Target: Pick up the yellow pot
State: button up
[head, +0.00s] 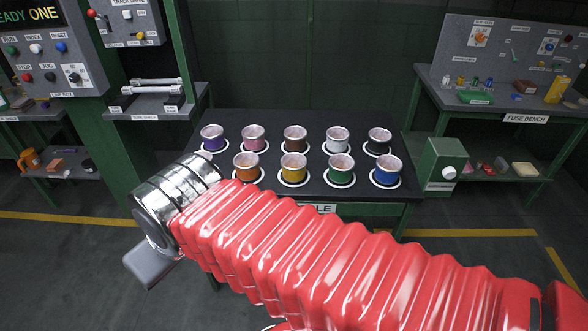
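The yellow pot (293,168) stands upright on a white ring in the front row of the dark table (225,125). It is between an orange pot (246,168) on its left and a green pot (340,170) on its right. My red ribbed arm crosses in front of the table. My gripper (150,266) is only partly visible as a grey piece below the silver wrist at the left, lower than the pots and apart from them. Its fingertips cannot be made out.
A blue pot (387,171) ends the front row. Behind stand purple (212,139), pink (254,139), brown (295,139), white (338,140) and black (379,142) pots. A green box (443,163) stands right of the table, near the fuse bench (425,90). Floor at the left front is clear.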

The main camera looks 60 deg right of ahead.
aim_at(293, 164)
jog(key=i, duration=0.9)
jog(key=u, duration=0.05)
